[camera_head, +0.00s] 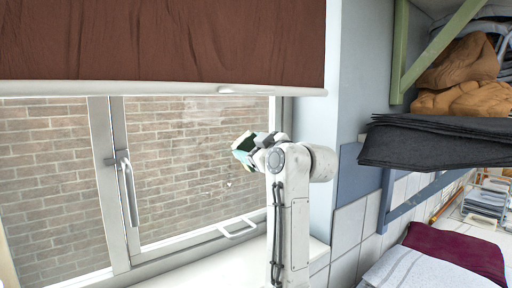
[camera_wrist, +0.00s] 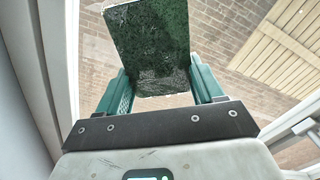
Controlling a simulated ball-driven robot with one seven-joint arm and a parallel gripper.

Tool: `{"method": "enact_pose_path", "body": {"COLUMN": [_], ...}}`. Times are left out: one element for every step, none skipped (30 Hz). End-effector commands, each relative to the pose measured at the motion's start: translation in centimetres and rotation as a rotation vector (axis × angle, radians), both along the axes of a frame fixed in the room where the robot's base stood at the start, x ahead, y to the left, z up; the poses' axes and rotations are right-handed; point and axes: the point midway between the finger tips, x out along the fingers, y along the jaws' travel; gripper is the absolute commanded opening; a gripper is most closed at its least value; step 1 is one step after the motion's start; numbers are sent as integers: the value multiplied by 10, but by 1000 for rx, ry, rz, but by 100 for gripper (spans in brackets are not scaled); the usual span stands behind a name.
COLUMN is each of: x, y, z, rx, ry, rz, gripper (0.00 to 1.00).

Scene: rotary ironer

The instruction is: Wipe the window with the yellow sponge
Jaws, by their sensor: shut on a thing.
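The window (camera_head: 180,165) fills the left and middle of the head view, with a brick wall behind its glass. Faint pale smears show high on the right pane, and small dark specks lie lower down. My gripper (camera_head: 250,146) is in front of the right pane, near its right frame. In the wrist view my gripper (camera_wrist: 158,72) is shut on the sponge (camera_wrist: 150,40), whose dark green scouring face shows with a thin pale edge. The sponge sticks out beyond the fingertips toward the glass. I cannot tell whether it touches the glass.
A brown blind (camera_head: 160,40) with a white bottom bar hangs over the window's top. A white window handle (camera_head: 130,190) and a lower latch (camera_head: 238,228) stick out from the frame. At right, a shelf holds dark folded cloth (camera_head: 435,142); more folded fabric (camera_head: 455,250) lies below.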

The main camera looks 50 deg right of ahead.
Motion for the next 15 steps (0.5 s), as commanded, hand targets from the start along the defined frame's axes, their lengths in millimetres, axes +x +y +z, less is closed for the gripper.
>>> {"method": "enact_pose_path", "body": {"x": [3,4,5,5,6,7,7,7,8,8,8,8,8,8,9], "y": [8,10,13,16,18,21,23,24,26,26,27,27,28,29,31], "z": [0,0,0,-1,-1,-1,-1,-1,-1,-1,-1,-1,-1,-1,-1], "rx": [-2,-1,-1,-1,-1,-1,0,0,0,0,0,0,0,0,0], "ry": [1,2,2,2,4,4,3,4,3,3,3,3,3,3,3], "rz": [9,8,8,8,9,9,9,8,8,8,8,8,8,8,8], "gripper": [35,35,35,35,35,35,35,35,35,35,35,35,35,35,35]}}
